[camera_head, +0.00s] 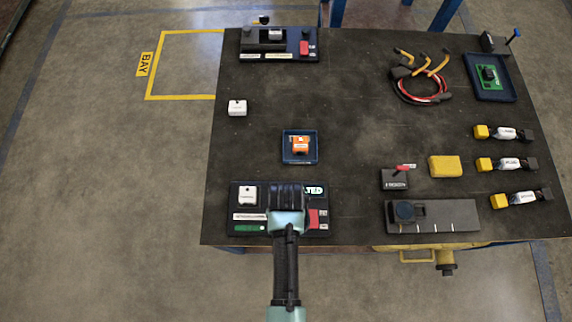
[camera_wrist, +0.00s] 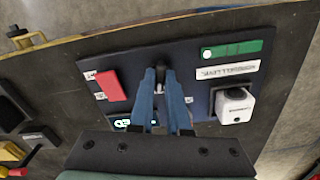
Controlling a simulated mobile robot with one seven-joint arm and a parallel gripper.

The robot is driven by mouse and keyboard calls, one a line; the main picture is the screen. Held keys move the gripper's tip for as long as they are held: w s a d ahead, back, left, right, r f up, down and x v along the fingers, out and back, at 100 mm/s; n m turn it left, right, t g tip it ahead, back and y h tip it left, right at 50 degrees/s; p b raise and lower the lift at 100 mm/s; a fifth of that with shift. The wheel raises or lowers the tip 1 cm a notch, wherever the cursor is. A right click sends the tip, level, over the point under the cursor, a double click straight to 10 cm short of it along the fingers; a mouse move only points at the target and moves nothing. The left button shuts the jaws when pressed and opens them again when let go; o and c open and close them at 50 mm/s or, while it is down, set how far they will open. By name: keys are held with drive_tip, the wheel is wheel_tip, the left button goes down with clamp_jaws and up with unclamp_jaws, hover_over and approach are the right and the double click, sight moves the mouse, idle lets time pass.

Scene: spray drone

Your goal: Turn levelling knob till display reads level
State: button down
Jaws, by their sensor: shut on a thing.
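A dark levelling panel (camera_head: 236,203) lies at the front left of the table. My gripper (camera_wrist: 161,78) is over its middle, with both fingers closed around the small grey levelling knob (camera_wrist: 161,90), mostly hidden by the fingers. The display (camera_head: 313,190) is partly covered by my gripper in the head view; only the letters "TED" show. In the wrist view the display (camera_wrist: 122,124) is also partly hidden. A green strip (camera_wrist: 228,49) carries a white dot near one end. A red block (camera_wrist: 109,85) and a white block (camera_wrist: 234,104) are on the panel too.
A blue tray (camera_head: 286,157) with an orange block is just behind the panel. A second panel (camera_head: 244,53) is at the back left. A grey slotted fixture (camera_head: 450,217), a yellow block (camera_head: 445,166) and coiled cables (camera_head: 420,92) are to the right. The table's middle is clear.

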drive_tip(key=shift+r+m+p, duration=0.1)
drive_tip(key=shift+m+p, duration=0.6)
drive_tip(key=shift+m, duration=0.6)
drive_tip(key=c, duration=0.9)
unclamp_jaws()
wheel_tip(320, 180, up, 13)
drive_tip(key=shift+f+p, duration=0.1)
drive_tip(key=shift+p, duration=0.9)
